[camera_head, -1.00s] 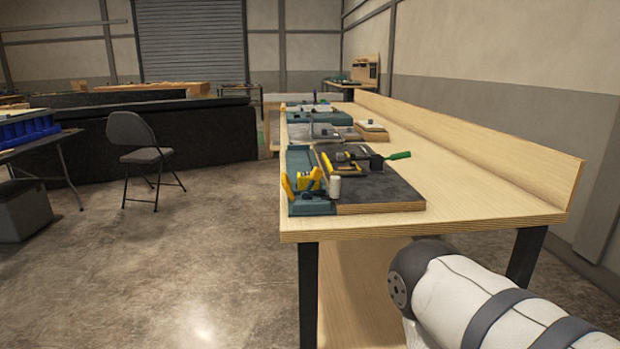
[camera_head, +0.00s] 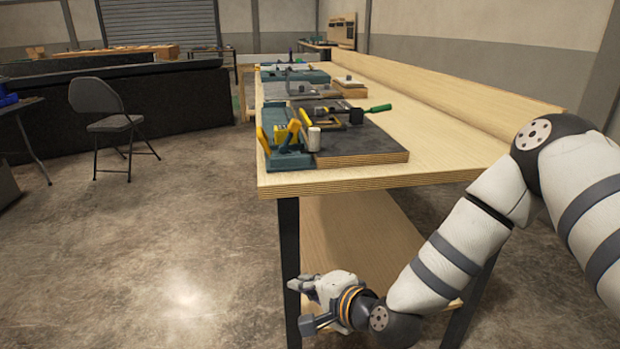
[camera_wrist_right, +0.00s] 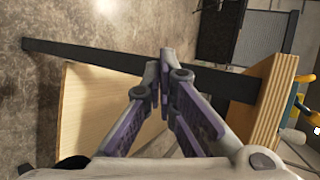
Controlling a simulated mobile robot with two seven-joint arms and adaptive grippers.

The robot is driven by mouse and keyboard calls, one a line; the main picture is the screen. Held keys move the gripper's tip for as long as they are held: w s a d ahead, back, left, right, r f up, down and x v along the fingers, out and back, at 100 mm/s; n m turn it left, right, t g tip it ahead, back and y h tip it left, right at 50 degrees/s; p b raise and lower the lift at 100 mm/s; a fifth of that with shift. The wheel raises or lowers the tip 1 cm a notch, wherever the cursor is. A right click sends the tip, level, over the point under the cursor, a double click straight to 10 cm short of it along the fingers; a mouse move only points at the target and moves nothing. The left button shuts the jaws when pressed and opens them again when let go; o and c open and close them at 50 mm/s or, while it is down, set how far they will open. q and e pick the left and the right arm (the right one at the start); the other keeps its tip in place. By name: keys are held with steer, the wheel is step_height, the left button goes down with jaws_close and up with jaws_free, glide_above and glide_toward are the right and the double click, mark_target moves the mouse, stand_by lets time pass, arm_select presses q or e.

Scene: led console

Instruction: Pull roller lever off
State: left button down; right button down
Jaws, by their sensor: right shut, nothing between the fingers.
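A teal console unit (camera_head: 284,160) with yellow levers (camera_head: 265,141) sits at the near left corner of the workbench. A white cylindrical roller (camera_head: 314,139) stands beside the yellow parts. A tool with a green handle (camera_head: 378,108) lies farther back on the dark board. My right gripper (camera_head: 302,286) hangs low, below the bench top and beside its front left leg, apart from the console. In the right wrist view the gripper (camera_wrist_right: 165,52) has its fingertips together with nothing between them. Yellow parts show at that view's right edge (camera_wrist_right: 301,97). My left gripper is out of view.
The wooden workbench (camera_head: 450,155) has a lower shelf (camera_head: 360,240) and a dark leg (camera_head: 288,250) close to my right gripper. A folding chair (camera_head: 100,105) stands to the left. The concrete floor (camera_head: 150,240) between them is clear.

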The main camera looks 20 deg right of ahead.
steer(key=w+d+r+m+t+h, duration=0.1)
steer(key=w+d+r+m+t, duration=0.4)
steer(key=w+r, duration=0.45)
steer(key=m+t+h, duration=0.2)
steer(key=m+h, duration=0.1)
steer(key=m, duration=0.1)
glide_toward(290, 133)
steer(key=s+d+f, duration=0.1)
steer(key=s+d, duration=0.1)
steer(key=d, duration=0.3)
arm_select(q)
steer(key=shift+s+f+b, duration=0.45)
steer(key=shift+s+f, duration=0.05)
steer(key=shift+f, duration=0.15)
arm_select(e)
steer(key=shift+s+a, duration=0.15)
steer(key=shift+s, duration=0.1)
steer(key=shift+n, duration=0.3)
steer(key=w, duration=0.5)
steer(key=w+b, duration=0.1)
steer(key=w, duration=0.2)
steer(key=shift+w+r, duration=0.45)
steer(key=shift+w, duration=0.5)
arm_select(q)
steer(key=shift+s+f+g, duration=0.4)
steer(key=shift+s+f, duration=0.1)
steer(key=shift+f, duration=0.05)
arm_select(e)
steer(key=shift+r, duration=0.1)
